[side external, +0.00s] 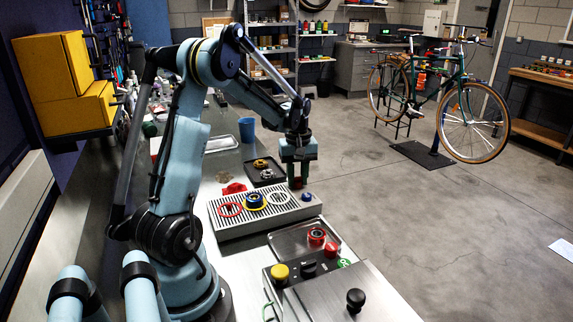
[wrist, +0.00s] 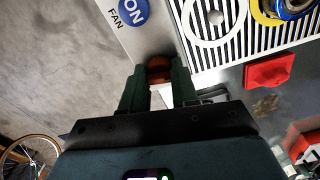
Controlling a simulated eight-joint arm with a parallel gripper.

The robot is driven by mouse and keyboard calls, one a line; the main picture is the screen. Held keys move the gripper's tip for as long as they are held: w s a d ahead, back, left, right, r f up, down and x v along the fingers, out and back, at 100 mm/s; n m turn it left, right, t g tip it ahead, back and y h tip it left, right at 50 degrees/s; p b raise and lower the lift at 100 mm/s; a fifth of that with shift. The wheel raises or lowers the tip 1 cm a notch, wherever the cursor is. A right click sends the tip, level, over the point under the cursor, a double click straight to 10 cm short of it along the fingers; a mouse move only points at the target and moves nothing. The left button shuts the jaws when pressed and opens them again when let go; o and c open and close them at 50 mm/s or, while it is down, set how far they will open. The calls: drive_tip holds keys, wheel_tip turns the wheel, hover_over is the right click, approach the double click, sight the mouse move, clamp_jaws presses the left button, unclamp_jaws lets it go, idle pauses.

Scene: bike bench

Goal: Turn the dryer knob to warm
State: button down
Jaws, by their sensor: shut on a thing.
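The dryer (side external: 240,228) is a metal box with a slotted top on the bench, with red, blue-and-yellow and white rings on it. My gripper (side external: 298,178) points down at the dryer's far right end. In the wrist view its dark green fingers (wrist: 160,80) are shut on a brownish-red piece (wrist: 159,66), which appears to be the dryer knob. The fingers hide most of it, and no pointer or warm mark can be read. A blue button (wrist: 130,12) labelled FAN ON sits beside it; it also shows in the side view (side external: 307,197).
A black tray (side external: 264,172) with small parts lies behind the dryer, near a blue cup (side external: 247,130). In front are a metal tray (side external: 290,240) with red parts and a box with a yellow button (side external: 280,272). Open floor lies to the right.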

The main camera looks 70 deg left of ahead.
drive_tip(key=m, duration=0.4)
drive_tip(key=shift+m, duration=2.3)
drive_tip(key=c, duration=0.8)
unclamp_jaws()
drive_tip(key=shift+c, duration=0.2)
wheel_tip(320, 180, up, 12)
